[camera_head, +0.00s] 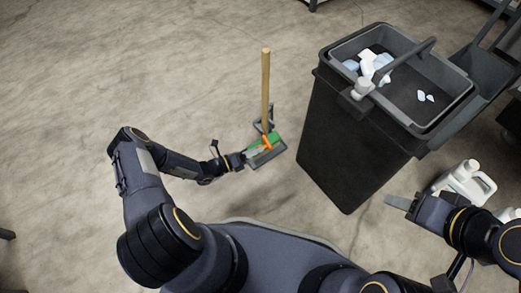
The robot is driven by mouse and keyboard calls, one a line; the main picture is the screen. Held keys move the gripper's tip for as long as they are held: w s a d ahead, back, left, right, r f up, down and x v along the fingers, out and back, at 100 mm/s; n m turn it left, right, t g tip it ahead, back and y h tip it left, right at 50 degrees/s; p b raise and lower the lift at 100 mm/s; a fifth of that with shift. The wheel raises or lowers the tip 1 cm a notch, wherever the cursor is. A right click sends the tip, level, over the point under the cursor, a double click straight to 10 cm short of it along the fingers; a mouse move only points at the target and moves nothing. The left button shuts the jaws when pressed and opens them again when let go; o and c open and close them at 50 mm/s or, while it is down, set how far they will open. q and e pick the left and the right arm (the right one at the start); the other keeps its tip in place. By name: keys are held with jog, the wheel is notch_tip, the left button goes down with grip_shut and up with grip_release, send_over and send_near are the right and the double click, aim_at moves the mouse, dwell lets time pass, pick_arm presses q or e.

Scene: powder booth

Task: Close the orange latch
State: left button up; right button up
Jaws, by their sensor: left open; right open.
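A small orange part (267,143), which looks like the orange latch, shows on a green and dark grey object (274,137) at the foot of a wooden pole. Whether the latch stands open or shut is too small to tell. My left gripper (256,156) is open and right at this object, overlapping its near side; I cannot tell whether it touches the latch. My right gripper (400,203) is open and empty, low at the right, in front of the black bin and far from the latch.
The wooden pole (265,85) stands upright. A large black bin (345,150) with a grey top tray holding white and pale blue items stands to its right. White jugs (465,183) stand near my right arm. The concrete floor on the left is clear.

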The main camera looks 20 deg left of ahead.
pick_arm(q)
jog(key=shift+x, duration=1.2)
grip_shut()
